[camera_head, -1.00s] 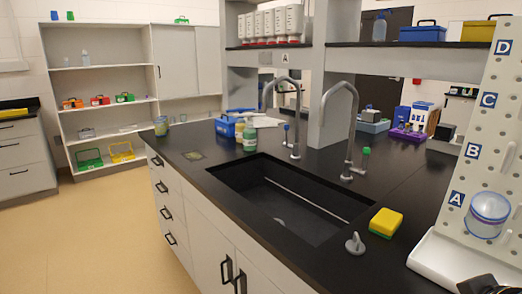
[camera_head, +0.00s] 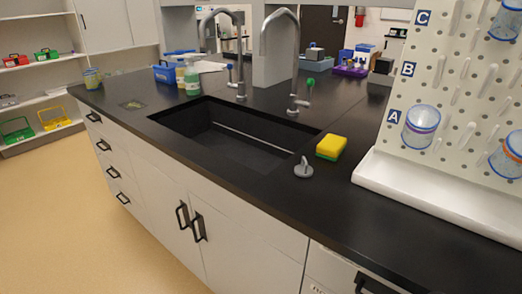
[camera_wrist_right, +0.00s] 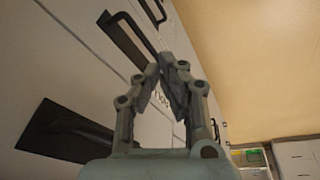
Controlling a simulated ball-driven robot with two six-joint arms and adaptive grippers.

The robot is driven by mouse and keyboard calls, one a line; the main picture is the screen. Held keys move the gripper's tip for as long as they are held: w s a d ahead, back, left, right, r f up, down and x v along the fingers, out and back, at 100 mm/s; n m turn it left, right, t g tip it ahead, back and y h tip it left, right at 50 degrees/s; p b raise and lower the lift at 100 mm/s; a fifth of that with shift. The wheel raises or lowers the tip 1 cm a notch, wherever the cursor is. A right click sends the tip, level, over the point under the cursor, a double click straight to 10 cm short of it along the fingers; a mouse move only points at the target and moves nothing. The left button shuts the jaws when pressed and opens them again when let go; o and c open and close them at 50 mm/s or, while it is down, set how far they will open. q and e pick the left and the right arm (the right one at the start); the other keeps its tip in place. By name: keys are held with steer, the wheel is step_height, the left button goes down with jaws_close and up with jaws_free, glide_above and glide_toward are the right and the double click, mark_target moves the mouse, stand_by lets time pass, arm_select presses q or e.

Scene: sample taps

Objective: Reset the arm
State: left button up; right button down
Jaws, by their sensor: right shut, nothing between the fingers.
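My right gripper (camera_wrist_right: 160,68) shows in the right wrist view with its fingertips together and nothing between them. It is in front of the white cabinet fronts (camera_wrist_right: 75,65), apart from any object. In the head view neither gripper is visible. My left gripper is in neither view.
A black counter (camera_head: 330,190) holds a sink (camera_head: 235,140), two taps, a yellow-green sponge (camera_head: 331,147) and a grey stopper (camera_head: 303,168). A white pegboard (camera_head: 450,95) with jars stands at right. The tan floor (camera_head: 60,220) at left is clear.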

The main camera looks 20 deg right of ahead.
steer(key=s+f+b, duration=0.1)
steer(key=s+f, duration=0.2)
steer(key=f, duration=0.4)
steer(key=s+d+f+g+b, duration=0.1)
steer(key=s+f+b, duration=0.15)
steer(key=f, duration=0.45)
steer(key=s+f+b, duration=0.1)
steer(key=s+f, duration=0.2)
steer(key=f, duration=0.3)
steer(key=s+f+b, duration=0.2)
steer(key=s+f, duration=0.8)
steer(key=s, duration=0.2)
steer(key=shift+s+d+g, duration=0.15)
steer(key=shift+d+g, duration=0.2)
steer(key=shift+g, duration=0.05)
